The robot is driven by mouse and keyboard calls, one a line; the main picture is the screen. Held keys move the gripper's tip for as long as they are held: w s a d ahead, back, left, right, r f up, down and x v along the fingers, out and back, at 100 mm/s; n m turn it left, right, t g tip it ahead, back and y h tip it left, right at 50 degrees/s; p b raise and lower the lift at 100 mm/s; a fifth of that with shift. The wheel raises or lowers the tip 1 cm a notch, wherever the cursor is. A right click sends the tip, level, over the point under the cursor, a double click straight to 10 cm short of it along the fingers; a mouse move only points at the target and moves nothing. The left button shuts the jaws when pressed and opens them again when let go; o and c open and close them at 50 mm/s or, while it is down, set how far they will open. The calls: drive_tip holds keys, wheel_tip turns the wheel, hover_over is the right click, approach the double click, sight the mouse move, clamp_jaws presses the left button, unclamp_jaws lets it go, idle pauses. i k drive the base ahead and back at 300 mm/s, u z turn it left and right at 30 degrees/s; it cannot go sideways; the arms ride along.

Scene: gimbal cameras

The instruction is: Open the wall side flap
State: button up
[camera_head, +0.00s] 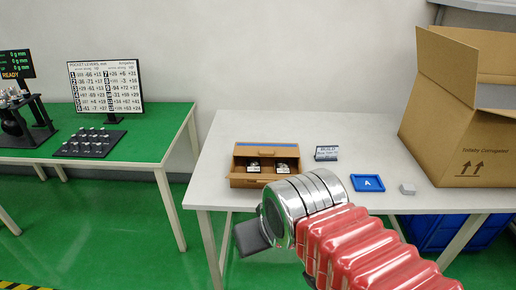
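A large cardboard box (439,135) stands on the white table at the right, cut off by the picture's right edge. Its left flap (446,65) stands up, and another panel (492,56) behind it, on the wall side, also rises. I cannot tell exactly how that panel is folded. My gripper (252,237) shows as a dark grey block beyond the chrome wrist, low in the middle, in front of the table's near edge. It is well left of the box and apart from it. Its fingers cannot be made out.
On the white table (350,130) are a small brown box (240,182) with two dark items, a small sign (326,153), a blue tray (368,184) marked A and a grey block (407,189). A green table (120,150) with a number board (106,87) stands left.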

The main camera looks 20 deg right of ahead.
sight(244, 149)
drive_tip(key=z, duration=0.05)
drive_tip(key=i, duration=0.95)
drive_tip(key=u, duration=0.05)
